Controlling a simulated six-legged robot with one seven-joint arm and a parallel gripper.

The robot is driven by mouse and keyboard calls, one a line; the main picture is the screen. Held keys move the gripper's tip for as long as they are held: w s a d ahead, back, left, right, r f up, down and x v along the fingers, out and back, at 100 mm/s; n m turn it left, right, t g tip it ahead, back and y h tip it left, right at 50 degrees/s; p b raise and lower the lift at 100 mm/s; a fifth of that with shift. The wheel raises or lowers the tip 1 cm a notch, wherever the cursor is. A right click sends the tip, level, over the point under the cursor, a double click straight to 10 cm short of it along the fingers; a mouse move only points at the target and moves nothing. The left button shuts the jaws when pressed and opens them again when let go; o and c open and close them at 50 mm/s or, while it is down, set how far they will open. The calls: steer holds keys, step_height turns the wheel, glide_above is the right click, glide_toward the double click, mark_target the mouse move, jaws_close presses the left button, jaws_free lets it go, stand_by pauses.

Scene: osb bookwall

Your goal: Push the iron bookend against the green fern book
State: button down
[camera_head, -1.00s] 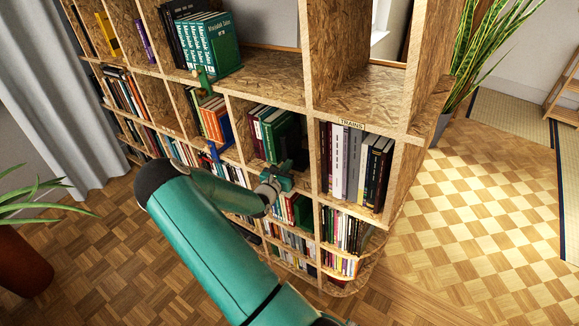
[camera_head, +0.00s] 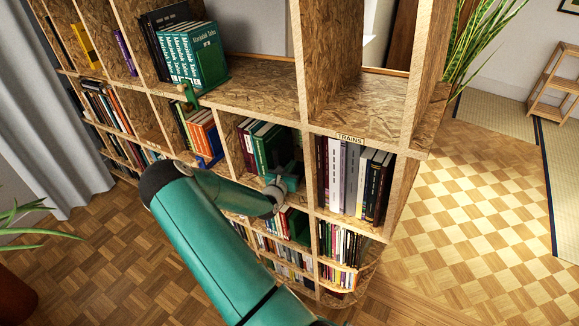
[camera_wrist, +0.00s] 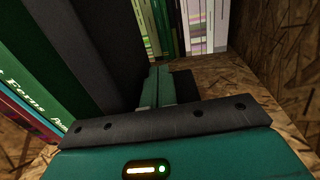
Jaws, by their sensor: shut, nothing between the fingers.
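The green fern book (camera_wrist: 35,75) stands at the left in the wrist view, with "Ferns" on its spine. It also shows in the middle compartment in the head view (camera_head: 272,148). A dark upright slab, which looks like the iron bookend (camera_wrist: 112,45), stands just right of the book. I cannot tell whether a gap lies between them. My gripper (camera_wrist: 162,80) is shut and empty, its fingers reaching into the compartment just right of the dark slab. Contact between fingers and slab is unclear. In the head view my wrist (camera_head: 275,192) partly hides the compartment's lower front.
A wooden divider (camera_head: 306,165) bounds the compartment on the right, with the "TRAINS" books (camera_head: 350,175) beyond it. Pale books (camera_wrist: 205,25) show farther back in the wrist view. Bare shelf board (camera_wrist: 225,80) lies right of the fingers.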

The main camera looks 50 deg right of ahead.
steer(key=shift+s, duration=0.55)
steer(key=shift+w+a+v, duration=0.1)
steer(key=shift+w+v, duration=0.2)
steer(key=shift+v, duration=1.5)
steer(key=shift+w+a+v, duration=0.1)
steer(key=shift+w+v, duration=0.2)
steer(key=shift+v, duration=1.5)
steer(key=shift+w+a+v, duration=0.1)
steer(key=shift+w+v, duration=0.2)
steer(key=shift+v, duration=1.5)
steer(key=shift+d, duration=0.1)
steer(key=s+a+r+m+y, duration=0.4)
steer(key=a+r+m, duration=0.3)
steer(key=a+r, duration=0.3)
steer(key=s+a+r+m+y, duration=0.4)
steer(key=a+r+m+y, duration=0.3)
steer(key=a, duration=0.9)
steer(key=s+a+r+m+t+y, duration=0.1)
steer(key=s+a+r+m+y, duration=0.3)
steer(key=a+r, duration=0.9)
steer(key=a+m+y, duration=0.1)
steer(key=m+y, duration=0.1)
steer(key=m, duration=0.2)
steer(key=shift+s+r, duration=0.25)
steer(key=shift+s, duration=0.15)
